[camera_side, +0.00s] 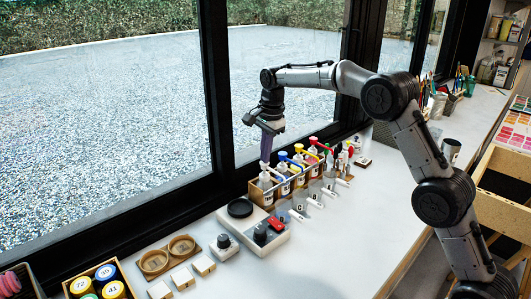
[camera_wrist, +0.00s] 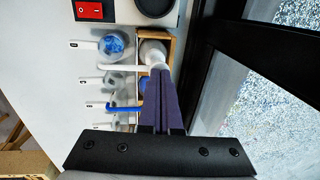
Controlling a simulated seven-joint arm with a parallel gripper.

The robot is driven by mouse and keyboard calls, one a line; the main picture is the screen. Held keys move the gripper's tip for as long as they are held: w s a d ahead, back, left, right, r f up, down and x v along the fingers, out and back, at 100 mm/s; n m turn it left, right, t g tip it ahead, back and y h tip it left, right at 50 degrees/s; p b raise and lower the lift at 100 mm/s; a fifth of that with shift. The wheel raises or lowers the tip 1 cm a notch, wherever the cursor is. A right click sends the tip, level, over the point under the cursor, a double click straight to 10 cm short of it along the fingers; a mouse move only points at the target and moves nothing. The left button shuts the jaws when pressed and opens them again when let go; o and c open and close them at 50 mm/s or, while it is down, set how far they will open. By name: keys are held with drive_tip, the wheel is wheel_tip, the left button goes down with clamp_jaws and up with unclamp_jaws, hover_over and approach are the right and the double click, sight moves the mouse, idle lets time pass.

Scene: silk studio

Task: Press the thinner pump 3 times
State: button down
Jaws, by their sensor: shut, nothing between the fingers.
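A row of pump bottles stands in a wooden rack (camera_side: 262,196) by the window, with white, blue, yellow and red pump heads. The nearest is a clear bottle with a white pump (camera_side: 265,178), likely the thinner; its label is not readable. In the wrist view the white pump (camera_wrist: 152,52) has its nozzle pointing left. My gripper (camera_side: 265,158) points down over this white pump, with purple fingers shut and empty. In the wrist view its fingertips (camera_wrist: 160,70) overlap the pump head. I cannot tell whether they touch it.
The blue pump (camera_side: 283,156) stands close beside the white one. Small cups with labels line the rack's front. A device with a red switch (camera_side: 275,223) sits at the near end. The window frame (camera_wrist: 215,60) runs close behind.

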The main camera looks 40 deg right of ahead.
drive_tip(key=shift+f, duration=0.75)
drive_tip(key=shift+r, duration=1.1)
drive_tip(key=shift+f, duration=1.05)
idle(0.7)
drive_tip(key=shift+r, duration=1.05)
drive_tip(key=shift+r, duration=1.5)
